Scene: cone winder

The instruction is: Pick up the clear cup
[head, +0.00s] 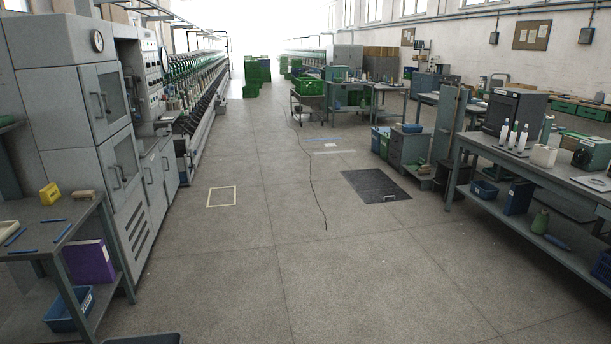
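I cannot make out a clear cup anywhere in the head view. Neither of my grippers shows in this view. On the right workbench (560,172) stand several white bottles (513,135) and a cream container (543,156), but none of these looks like a clear cup. The left table (85,212) holds a yellow object (50,194) and some blue strips, and no cup is visible there. Small items on the far benches are too small to tell apart.
Open concrete floor (270,260) runs down the middle. A dark mat (376,187) and a thin cable (312,185) lie on it. Grey cabinets (112,130) and a long winding machine (205,95) line the left. Green crates (310,86) stand farther back.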

